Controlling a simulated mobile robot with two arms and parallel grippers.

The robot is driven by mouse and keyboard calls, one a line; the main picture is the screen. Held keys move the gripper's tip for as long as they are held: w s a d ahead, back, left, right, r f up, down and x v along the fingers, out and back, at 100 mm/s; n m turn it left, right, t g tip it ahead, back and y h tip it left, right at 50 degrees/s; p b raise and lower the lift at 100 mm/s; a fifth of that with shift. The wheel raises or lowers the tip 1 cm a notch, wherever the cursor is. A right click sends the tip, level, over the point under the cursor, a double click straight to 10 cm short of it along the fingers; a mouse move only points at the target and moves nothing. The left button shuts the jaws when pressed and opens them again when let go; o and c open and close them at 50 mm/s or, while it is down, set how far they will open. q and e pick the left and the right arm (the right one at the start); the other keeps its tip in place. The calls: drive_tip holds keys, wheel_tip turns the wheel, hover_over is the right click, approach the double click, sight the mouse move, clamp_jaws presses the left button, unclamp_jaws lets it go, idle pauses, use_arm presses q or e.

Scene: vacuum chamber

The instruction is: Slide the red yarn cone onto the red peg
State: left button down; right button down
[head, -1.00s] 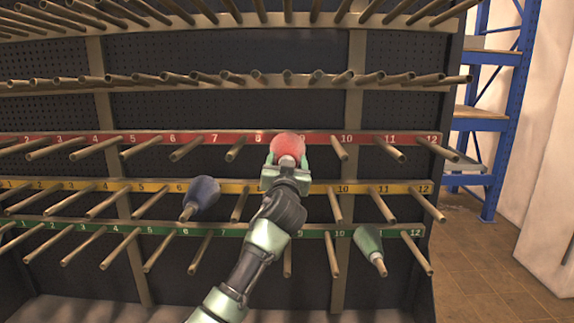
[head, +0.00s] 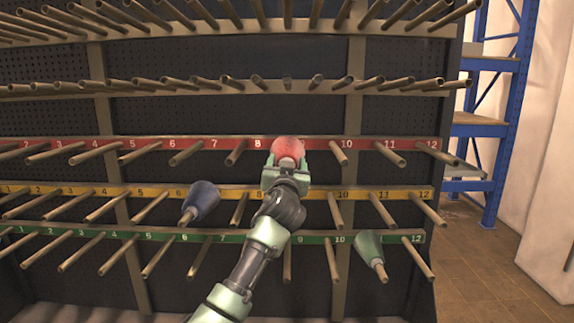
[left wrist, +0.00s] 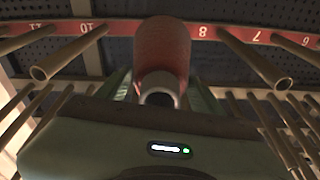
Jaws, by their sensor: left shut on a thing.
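The red yarn cone (head: 289,149) is held in my left gripper (head: 287,163), in front of the red strip (head: 215,143) where number 9 is hidden. In the left wrist view the cone (left wrist: 163,52) stands between the fingers. Its open grey tube end (left wrist: 158,93) faces the camera, and its far end is against or close to the red strip (left wrist: 235,34), between numbers 10 and 8. The peg behind the cone is hidden, so I cannot tell whether it is inside the tube. My right gripper is not in view.
Neighbouring bare pegs stick out on both sides of the cone, peg 8 (head: 236,153) and peg 10 (head: 339,153). A blue cone (head: 203,197) sits on the yellow row (head: 110,190) and a green cone (head: 368,246) on the green row (head: 208,238). More pegs project above.

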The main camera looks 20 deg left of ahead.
use_arm(q)
drive_tip(key=shift+w+r, duration=0.1)
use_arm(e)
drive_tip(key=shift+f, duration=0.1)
